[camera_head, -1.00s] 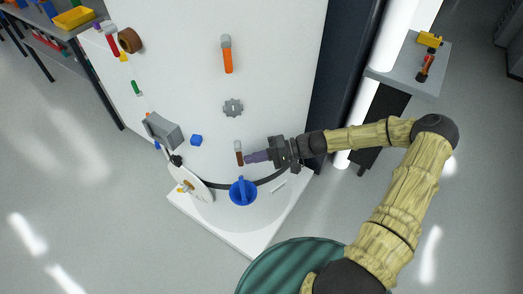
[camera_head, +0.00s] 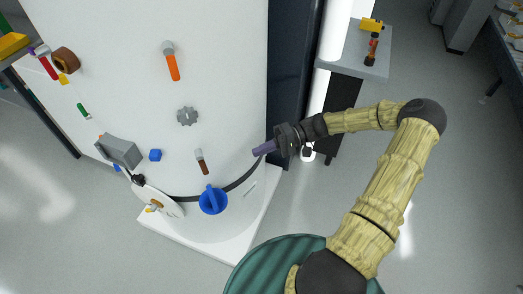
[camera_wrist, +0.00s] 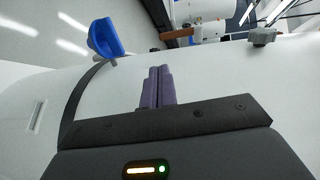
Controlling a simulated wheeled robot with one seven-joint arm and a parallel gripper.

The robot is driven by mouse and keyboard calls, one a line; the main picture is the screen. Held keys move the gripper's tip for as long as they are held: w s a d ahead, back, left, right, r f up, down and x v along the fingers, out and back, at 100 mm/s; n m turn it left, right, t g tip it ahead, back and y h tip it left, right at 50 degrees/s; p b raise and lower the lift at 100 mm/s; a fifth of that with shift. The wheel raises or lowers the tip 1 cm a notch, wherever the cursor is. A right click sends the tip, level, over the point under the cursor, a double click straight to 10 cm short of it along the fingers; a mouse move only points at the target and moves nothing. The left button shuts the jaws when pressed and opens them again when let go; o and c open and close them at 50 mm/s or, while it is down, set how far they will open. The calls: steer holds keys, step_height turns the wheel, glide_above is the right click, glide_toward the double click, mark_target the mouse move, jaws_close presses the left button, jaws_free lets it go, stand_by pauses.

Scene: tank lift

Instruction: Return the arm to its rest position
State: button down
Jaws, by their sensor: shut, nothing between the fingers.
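My gripper (camera_head: 258,151) has purple fingers and is shut with nothing between them. In the head view it is in front of the lower right part of the white tank (camera_head: 225,75), pointing left. The fingers (camera_wrist: 158,84) also show shut in the wrist view, over the white tank surface. My arm is bent at the elbow, to the right of the tank. A small brown and grey lever (camera_head: 202,162) is left of the fingertips, with a gap between. I cannot tell whether the fingers touch the tank.
A blue valve handle (camera_head: 213,200), a grey gear (camera_head: 187,116) and an orange-handled lever (camera_head: 171,62) are on the tank's front. A grey side table (camera_head: 352,62) with a yellow item stands behind the gripper. Clear floor (camera_head: 465,190) lies to the right of my arm.

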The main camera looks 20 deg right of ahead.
stand_by(0.5)
steer(key=s+a+r+g+h+p, duration=0.2)
steer(key=s+h+p, duration=0.2)
steer(key=s+h, duration=0.45)
steer(key=s+d+r+t+h+p, duration=0.1)
steer(key=s+r+t+h, duration=0.1)
steer(key=r, duration=0.6)
steer(key=s+d+r+m+t+h+p, duration=0.1)
steer(key=s+r+t+h+p, duration=0.1)
steer(key=r, duration=0.6)
steer(key=s+t+h, duration=0.1)
steer(key=t+h, duration=0.1)
steer(key=h, duration=0.1)
steer(key=shift+s, duration=0.2)
steer(key=shift+d, duration=0.1)
steer(key=shift+s, duration=0.1)
